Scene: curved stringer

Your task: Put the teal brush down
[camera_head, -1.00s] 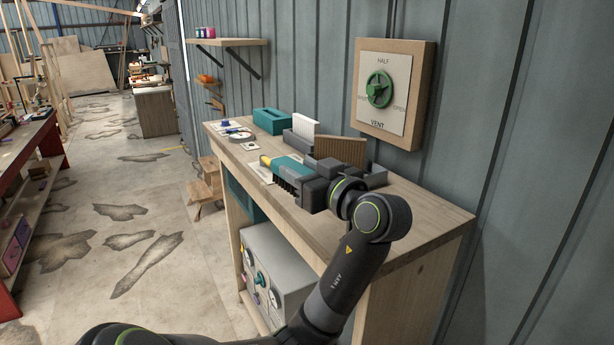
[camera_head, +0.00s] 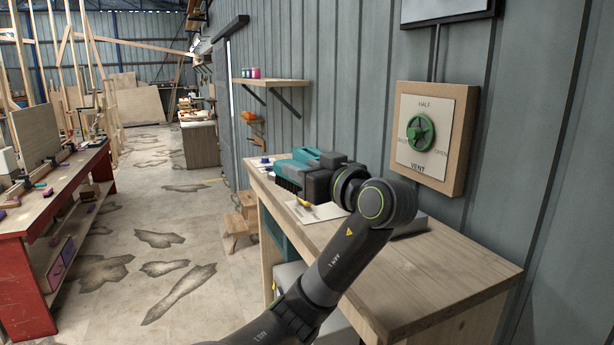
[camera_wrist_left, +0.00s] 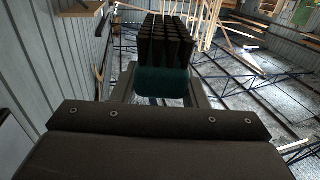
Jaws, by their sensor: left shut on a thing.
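The teal brush (camera_head: 286,170) is in the jaws of my left gripper (camera_head: 306,178), with its dark bristles at the lower left in the head view. The gripper appears raised over the wooden workbench (camera_head: 420,275), and the brush looks clear of the top. In the left wrist view, the brush's teal body (camera_wrist_left: 160,84) sits between the two fingers, with rows of dark bristles (camera_wrist_left: 162,40) beyond it. A white sheet (camera_head: 325,211) with a yellow-ended item (camera_head: 304,203) lies on the bench below the gripper. My right gripper is out of view.
A green vent wheel (camera_head: 420,132) on a wooden panel is mounted on the wall behind the bench. A small shelf (camera_head: 270,82) hangs further back. The bench's near right end is clear. A red-legged bench (camera_head: 60,215) stands across the floor at left.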

